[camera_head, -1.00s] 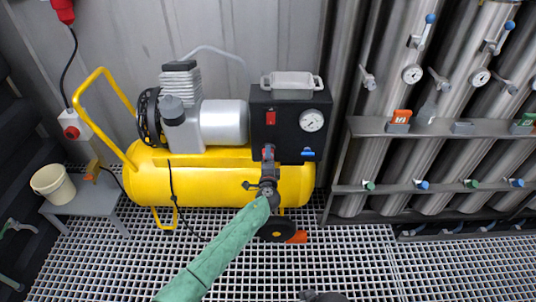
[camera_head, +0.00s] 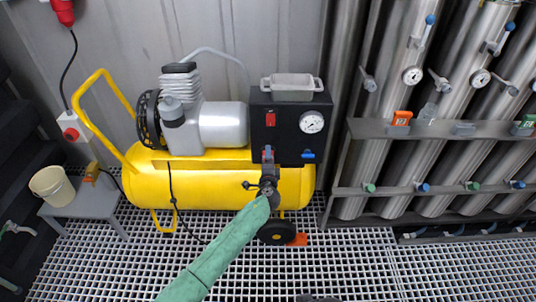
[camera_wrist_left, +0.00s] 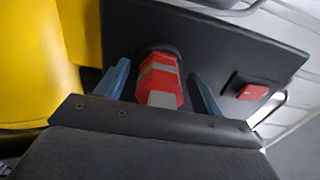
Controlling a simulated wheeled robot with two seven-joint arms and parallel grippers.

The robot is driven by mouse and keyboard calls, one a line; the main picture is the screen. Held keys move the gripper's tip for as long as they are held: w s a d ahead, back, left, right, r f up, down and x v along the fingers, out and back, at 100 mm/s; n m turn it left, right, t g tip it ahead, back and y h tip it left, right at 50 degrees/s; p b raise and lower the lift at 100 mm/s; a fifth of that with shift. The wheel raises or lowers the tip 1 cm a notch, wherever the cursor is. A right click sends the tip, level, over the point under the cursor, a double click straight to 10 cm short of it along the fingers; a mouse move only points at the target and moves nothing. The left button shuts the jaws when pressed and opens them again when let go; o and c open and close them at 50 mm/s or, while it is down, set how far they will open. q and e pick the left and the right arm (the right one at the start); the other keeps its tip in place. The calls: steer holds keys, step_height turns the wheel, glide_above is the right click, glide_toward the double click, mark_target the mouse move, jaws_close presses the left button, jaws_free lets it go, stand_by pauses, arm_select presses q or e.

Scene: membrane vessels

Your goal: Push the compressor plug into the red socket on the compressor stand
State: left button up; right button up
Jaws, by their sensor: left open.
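My left gripper (camera_head: 268,155) is open in front of the lower part of the black panel (camera_head: 290,130) on the yellow compressor (camera_head: 165,185). In the left wrist view, its two blue fingers (camera_wrist_left: 159,69) stand apart on either side of a red and grey plug-like piece (camera_wrist_left: 162,80). This piece sits against the black panel (camera_wrist_left: 225,50) at a dark round fitting. Gaps show between it and both fingers. Whether it is the plug, the socket or both joined cannot be told. The gripper hides it in the head view. My right gripper is not in view.
The panel carries a red switch (camera_head: 270,119), a gauge (camera_head: 312,122) and a blue handle (camera_head: 308,155). A bucket (camera_head: 52,187) stands on a low grey bench (camera_head: 85,206). Steel cylinders (camera_head: 390,80) stand to the right.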

arm_select(q)
steer(key=shift+b, duration=0.35)
stand_by(0.7)
steer(key=c, duration=1.3)
steer(key=shift+s, duration=0.15)
steer(key=shift+s, duration=2.7)
steer(key=shift+s, duration=0.15)
